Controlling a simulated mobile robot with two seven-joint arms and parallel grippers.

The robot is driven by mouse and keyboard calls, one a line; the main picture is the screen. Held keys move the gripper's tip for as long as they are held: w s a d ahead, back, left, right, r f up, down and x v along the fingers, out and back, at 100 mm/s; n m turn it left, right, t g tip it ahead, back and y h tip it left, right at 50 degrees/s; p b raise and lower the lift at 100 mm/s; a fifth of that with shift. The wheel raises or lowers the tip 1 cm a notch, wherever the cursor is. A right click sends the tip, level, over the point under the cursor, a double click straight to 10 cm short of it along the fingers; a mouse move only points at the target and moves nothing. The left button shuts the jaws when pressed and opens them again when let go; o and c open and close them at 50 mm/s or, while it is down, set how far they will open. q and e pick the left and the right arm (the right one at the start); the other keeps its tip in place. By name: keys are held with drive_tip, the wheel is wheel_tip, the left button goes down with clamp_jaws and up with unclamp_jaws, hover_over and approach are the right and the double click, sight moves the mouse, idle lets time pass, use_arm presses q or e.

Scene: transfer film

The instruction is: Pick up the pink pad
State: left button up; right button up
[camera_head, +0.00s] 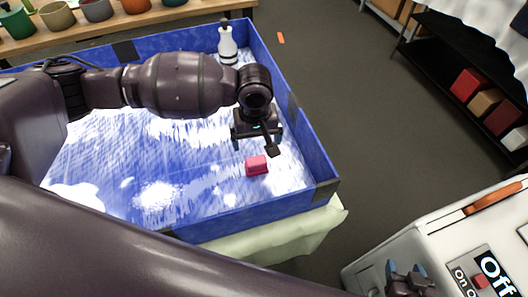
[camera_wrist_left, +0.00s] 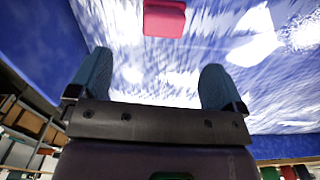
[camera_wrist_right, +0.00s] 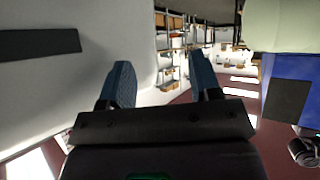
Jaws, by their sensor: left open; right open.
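The pink pad (camera_head: 257,166) is a small pink-red block lying on the wet-looking floor of the blue tray (camera_head: 243,215), near the tray's right end. My left gripper (camera_head: 262,146) is open and empty, close above and behind the pad in the head view. In the left wrist view the pad (camera_wrist_left: 164,18) shows at the top, beyond the open fingers (camera_wrist_left: 155,85) and apart from them. My right gripper (camera_head: 408,272) is open and empty beside the white machine at the lower right. Its fingers (camera_wrist_right: 165,85) also show in the right wrist view with nothing between them.
A white bottle (camera_head: 228,45) stands at the tray's far corner. Several pots line a wooden shelf (camera_head: 150,17) behind the tray. A white machine (camera_head: 440,245) with an "Off" label is at the lower right. The tray's walls rise around the pad; open floor lies right of it.

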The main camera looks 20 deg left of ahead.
sight(256, 161)
use_arm(q)
drive_tip(key=shift+s+a+r+n, duration=0.1)
drive_tip(key=shift+s+a+n, duration=0.1)
drive_tip(key=shift+s+n, duration=0.35)
drive_tip(key=f+b, duration=0.1)
drive_tip(key=f, duration=0.4)
drive_tip(key=shift+w+f, duration=0.15)
drive_tip(key=shift+w, duration=0.05)
drive_tip(key=shift+w+f, duration=0.1)
drive_tip(key=shift+f, duration=0.3)
wheel_tip(256, 161, down, 4)
drive_tip(key=shift+f+b, duration=0.1)
drive_tip(key=shift+b, duration=0.85)
drive_tip(key=shift+w+f, duration=0.1)
drive_tip(key=shift+f, duration=0.2)
drive_tip(key=shift+c, duration=1.3)
drive_tip(key=c, duration=0.7)
drive_tip(key=shift+c, duration=0.3)
use_arm(e)
drive_tip(key=shift+s+a+f, duration=0.1)
drive_tip(key=shift+s+f, duration=0.05)
drive_tip(key=shift+f, duration=0.4)
drive_tip(key=shift+s+a+f, duration=0.1)
drive_tip(key=shift+s+f, duration=0.05)
drive_tip(key=shift+f, duration=0.4)
